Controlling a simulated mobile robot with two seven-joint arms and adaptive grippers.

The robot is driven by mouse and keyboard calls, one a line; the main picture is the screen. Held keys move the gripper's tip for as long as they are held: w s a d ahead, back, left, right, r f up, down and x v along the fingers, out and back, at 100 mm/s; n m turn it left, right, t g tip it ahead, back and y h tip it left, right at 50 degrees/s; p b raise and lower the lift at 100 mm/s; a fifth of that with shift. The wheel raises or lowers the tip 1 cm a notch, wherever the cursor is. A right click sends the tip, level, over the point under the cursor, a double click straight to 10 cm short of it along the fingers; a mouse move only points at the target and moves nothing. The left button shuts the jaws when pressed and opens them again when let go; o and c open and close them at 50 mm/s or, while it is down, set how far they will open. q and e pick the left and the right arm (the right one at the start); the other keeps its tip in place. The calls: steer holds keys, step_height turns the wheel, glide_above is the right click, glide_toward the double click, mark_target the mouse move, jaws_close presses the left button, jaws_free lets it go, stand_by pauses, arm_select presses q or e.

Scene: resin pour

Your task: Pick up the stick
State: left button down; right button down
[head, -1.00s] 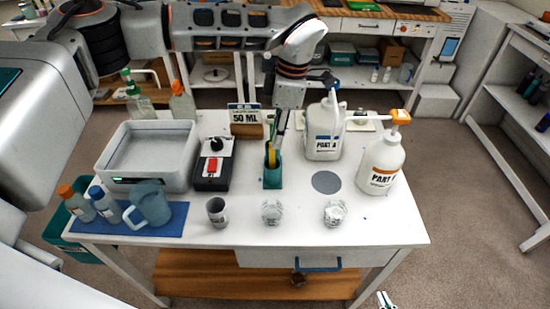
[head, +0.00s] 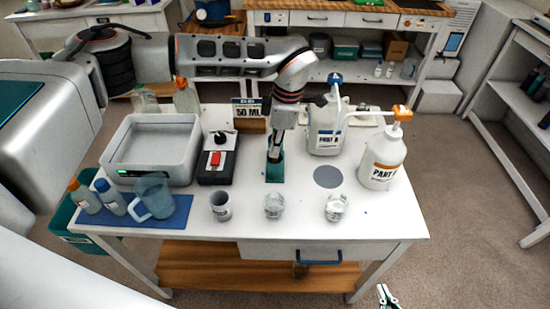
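A teal holder (head: 275,174) stands upright on the white table. In the earlier frame, thin sticks showed in it, one yellow. Now my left gripper (head: 274,153) points down right at the holder's mouth and hides most of what stands inside, so no single stick is clear. Its fingers are small and dark here, and I cannot see whether they are shut on a stick. My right gripper (head: 387,297) shows at the bottom edge, in front of the table and away from the holder. Its two fingertips look apart, with nothing between them.
The Part A jug (head: 325,140) and Part B pump bottle (head: 382,165) stand right of the holder. Three cups (head: 220,206) line the front. A blue mat (head: 180,213) holds bottles and a jug.

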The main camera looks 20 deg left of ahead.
steer(key=shift+s+f, duration=0.1)
steer(key=shift+f, duration=0.1)
